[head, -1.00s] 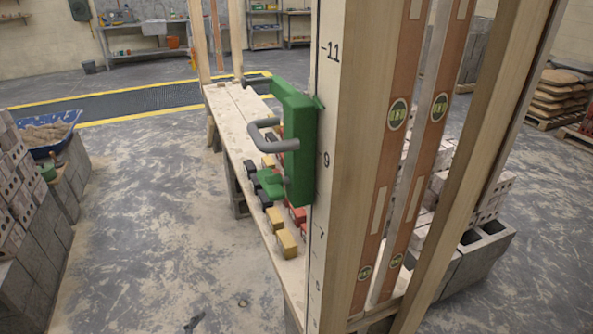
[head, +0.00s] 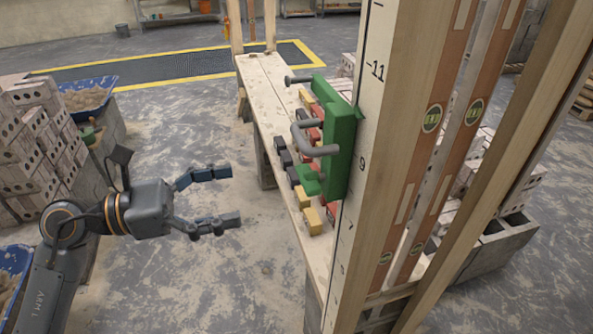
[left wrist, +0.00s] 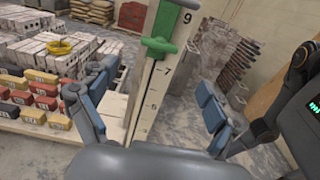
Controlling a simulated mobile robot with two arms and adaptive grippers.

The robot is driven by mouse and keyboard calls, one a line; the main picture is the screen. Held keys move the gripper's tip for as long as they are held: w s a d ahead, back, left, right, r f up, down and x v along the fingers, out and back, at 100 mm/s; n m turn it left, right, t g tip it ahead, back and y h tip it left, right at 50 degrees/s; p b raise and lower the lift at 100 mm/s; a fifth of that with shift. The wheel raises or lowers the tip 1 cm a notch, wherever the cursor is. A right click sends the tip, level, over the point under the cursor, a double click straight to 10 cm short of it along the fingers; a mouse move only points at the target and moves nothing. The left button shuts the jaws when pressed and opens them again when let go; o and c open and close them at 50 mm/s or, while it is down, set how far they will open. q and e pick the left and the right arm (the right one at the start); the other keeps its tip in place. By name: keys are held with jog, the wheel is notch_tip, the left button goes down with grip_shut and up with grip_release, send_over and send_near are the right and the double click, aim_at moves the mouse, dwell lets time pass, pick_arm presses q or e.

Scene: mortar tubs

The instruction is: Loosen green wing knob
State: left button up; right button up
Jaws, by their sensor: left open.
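The green wing knob (head: 309,180) sticks out at the lower left of a green clamp block (head: 341,150) with a grey bent handle, fixed to the numbered wooden post (head: 372,120). In the left wrist view the wing knob (left wrist: 160,47) shows near the top middle, on the post between the marks 9 and 7. My left gripper (head: 232,195) is open and empty, to the left of the knob and apart from it. In the left wrist view its fingers (left wrist: 150,95) stand wide on both sides of the post. My right gripper is not in view.
A plank bench (head: 265,100) bears several dark, red and yellow blocks behind the knob. Spirit levels (head: 432,118) and timbers stand right of the post. Brick stacks (head: 35,150) and a blue tub (head: 88,95) are at left. The floor between is clear.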

aim_at(300, 180)
pick_arm(q)
jog(key=p+x, duration=0.2)
jog(key=x, duration=0.3)
jog(key=p+x, duration=0.2)
jog(key=x, duration=0.3)
jog(key=shift+r, duration=0.2)
jog(key=shift+w+d+f, duration=0.15)
jog(key=shift+w+d, duration=0.05)
jog(key=shift+d, duration=0.4)
jog(key=c, duration=1.2)
